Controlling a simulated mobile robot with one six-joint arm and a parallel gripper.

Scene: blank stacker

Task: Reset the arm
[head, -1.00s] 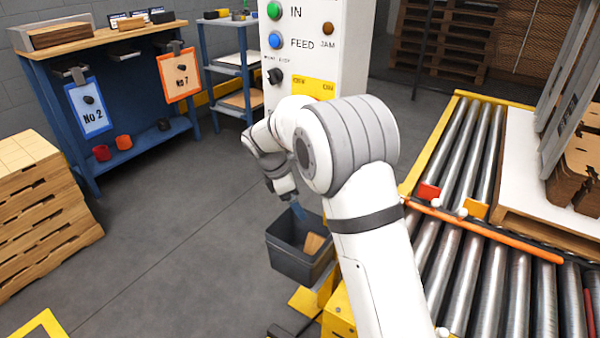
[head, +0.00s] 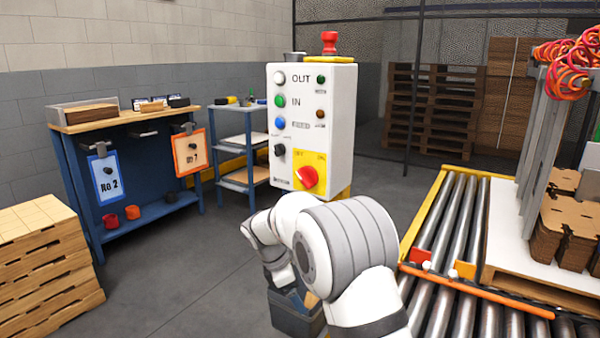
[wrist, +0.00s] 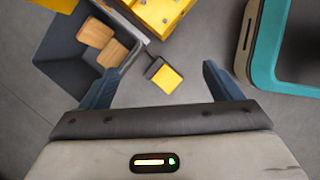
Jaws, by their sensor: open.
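In the head view my white arm is folded at the lower middle.
A white control box (head: 312,125) with buttons, a red switch and a red knob on top stands behind my arm. A roller conveyor (head: 440,225) is at right, stacked wooden blanks (head: 45,255) at left, a blue workbench (head: 75,195) behind them. Grey floor between is clear.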

